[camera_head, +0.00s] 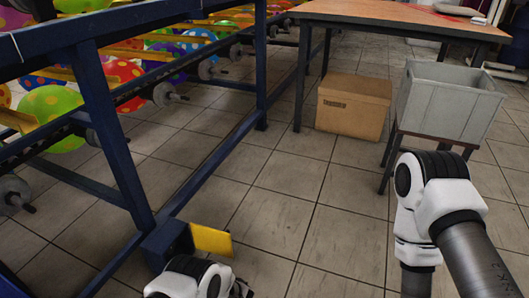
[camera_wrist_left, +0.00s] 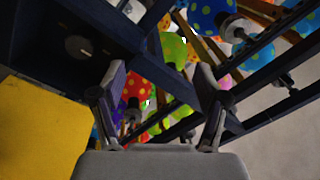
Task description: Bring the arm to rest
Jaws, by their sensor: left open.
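My left gripper (camera_wrist_left: 160,85) shows in the left wrist view with its two grey fingers spread apart and nothing between them. It faces up toward the blue rack frame and the balloons from below. In the head view only white and black joints of my left arm show at the bottom edge, beside the rack's foot, and its gripper is not visible there. My right arm is bent at the right of the head view, and its gripper is out of the picture.
A blue metal rack (camera_head: 105,130) with spotted balloons (camera_head: 122,75) fills the left. A yellow panel (camera_head: 212,240) juts out near my left arm. A cardboard box (camera_head: 353,106), grey bin (camera_head: 447,100) and wooden table (camera_head: 395,14) stand farther back. The tiled floor (camera_head: 275,215) between is clear.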

